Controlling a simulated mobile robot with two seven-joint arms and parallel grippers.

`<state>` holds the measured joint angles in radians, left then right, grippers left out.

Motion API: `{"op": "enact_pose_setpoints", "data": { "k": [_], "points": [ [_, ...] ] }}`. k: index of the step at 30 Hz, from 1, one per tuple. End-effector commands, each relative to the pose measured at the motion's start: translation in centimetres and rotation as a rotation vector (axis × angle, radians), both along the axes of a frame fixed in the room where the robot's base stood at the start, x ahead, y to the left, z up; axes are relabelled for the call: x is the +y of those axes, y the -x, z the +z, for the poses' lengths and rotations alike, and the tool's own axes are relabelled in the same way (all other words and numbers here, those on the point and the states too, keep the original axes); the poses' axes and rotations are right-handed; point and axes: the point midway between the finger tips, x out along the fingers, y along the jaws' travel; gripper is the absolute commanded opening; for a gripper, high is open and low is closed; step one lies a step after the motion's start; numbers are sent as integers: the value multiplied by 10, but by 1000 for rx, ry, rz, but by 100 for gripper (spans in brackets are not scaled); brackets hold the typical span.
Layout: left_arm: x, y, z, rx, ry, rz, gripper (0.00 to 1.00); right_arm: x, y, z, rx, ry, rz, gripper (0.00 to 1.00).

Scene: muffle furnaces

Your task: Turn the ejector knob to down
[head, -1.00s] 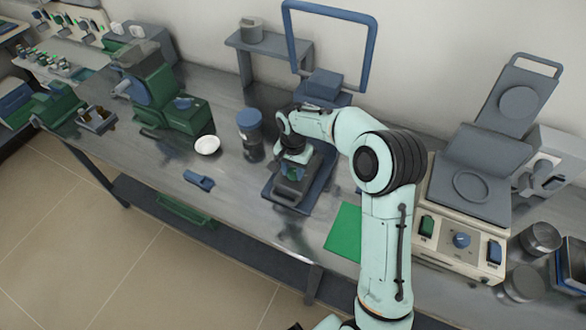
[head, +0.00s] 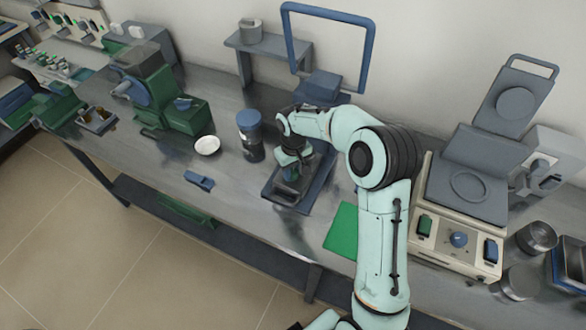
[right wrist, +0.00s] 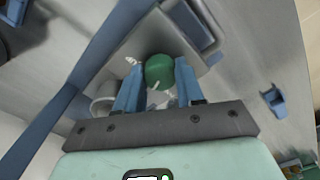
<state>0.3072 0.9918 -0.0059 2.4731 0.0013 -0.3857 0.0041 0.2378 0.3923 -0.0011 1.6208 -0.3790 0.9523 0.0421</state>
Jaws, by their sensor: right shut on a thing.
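The ejector knob is a round green knob (right wrist: 159,71) on a grey device with a blue base (head: 281,193), in the middle of the bench. My right gripper (right wrist: 158,82) has its two blue fingers on either side of the knob and is shut on it. A pale mark shows at the knob's edge in the right wrist view, but I cannot read which way the knob points. In the head view, my right gripper (head: 293,157) is over the device from above and hides most of the knob. My left gripper is not in view.
A blue-lidded jar (head: 250,137), a white dish (head: 207,145) and a small blue item (head: 199,180) lie left of the device. A green mat (head: 342,231) and a hot-plate-like machine (head: 460,215) are to the right. A tall blue frame (head: 367,55) stands behind.

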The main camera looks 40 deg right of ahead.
Motion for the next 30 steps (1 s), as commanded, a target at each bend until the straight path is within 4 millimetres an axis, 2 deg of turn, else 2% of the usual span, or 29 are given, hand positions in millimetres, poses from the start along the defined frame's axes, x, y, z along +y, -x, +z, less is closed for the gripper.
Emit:
{"op": "enact_pose_setpoints", "data": {
  "k": [18, 30],
  "points": [
    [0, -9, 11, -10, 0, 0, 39, -1, -1, 1, -2, 0, 558, 7],
    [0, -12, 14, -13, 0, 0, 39, -1, -1, 1, -1, 0, 760, 7]
  ]
}}
